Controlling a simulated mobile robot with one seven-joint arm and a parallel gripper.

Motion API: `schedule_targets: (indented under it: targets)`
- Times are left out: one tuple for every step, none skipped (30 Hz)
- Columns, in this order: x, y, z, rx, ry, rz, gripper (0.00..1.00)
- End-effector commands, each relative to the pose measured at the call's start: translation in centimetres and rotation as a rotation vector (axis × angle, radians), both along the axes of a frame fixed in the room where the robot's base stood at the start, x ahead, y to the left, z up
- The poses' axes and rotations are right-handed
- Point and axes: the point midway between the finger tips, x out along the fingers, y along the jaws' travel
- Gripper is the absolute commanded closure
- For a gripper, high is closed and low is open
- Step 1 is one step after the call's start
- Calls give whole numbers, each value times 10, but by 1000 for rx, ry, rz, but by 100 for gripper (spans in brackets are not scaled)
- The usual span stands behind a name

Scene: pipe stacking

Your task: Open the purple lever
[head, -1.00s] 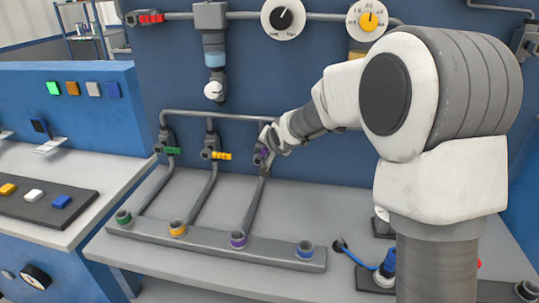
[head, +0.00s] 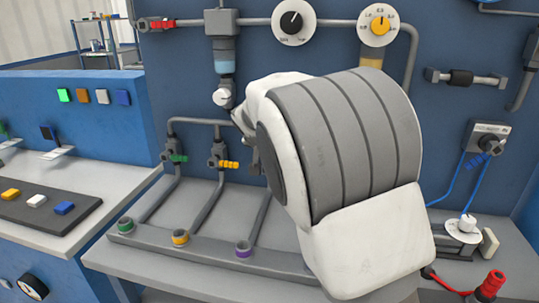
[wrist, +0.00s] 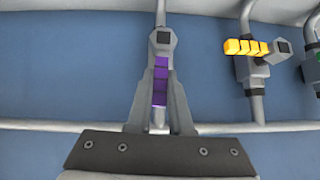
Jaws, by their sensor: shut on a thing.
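The purple lever (wrist: 160,82) shows in the wrist view between the two fingers of my gripper (wrist: 160,78), which is shut on it. The lever points along its grey pipe, toward the gripper's palm. In the head view my arm hides the lever and the fingers.
The yellow lever (wrist: 246,47) stands crosswise to its pipe beside the purple one; a green lever (head: 178,158) is further left in the head view. Gauges (head: 293,22) and pipes line the blue wall.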

Motion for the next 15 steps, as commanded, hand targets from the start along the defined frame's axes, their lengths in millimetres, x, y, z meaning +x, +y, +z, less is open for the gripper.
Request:
schedule_targets:
  targets:
    - [1,2,0,-16,1,1,100]
    - [1,2,0,-24,3,1,100]
    - [1,3,1,-34,3,1,100]
    - [1,3,1,-41,5,1,100]
    - [1,3,1,-47,7,1,100]
    - [1,4,0,-54,8,1,100]
    - [1,4,0,-58,10,1,100]
    - [1,4,0,-61,11,1,100]
    - [1,4,0,-64,11,1,100]
    - [1,4,0,-66,12,1,100]
    - [1,4,0,-68,12,1,100]
    - [1,4,0,-68,12,1,100]
    - [1,4,0,-70,12,1,100]
    - [1,4,0,-70,12,1,100]
    - [1,4,0,-71,12,2,100]
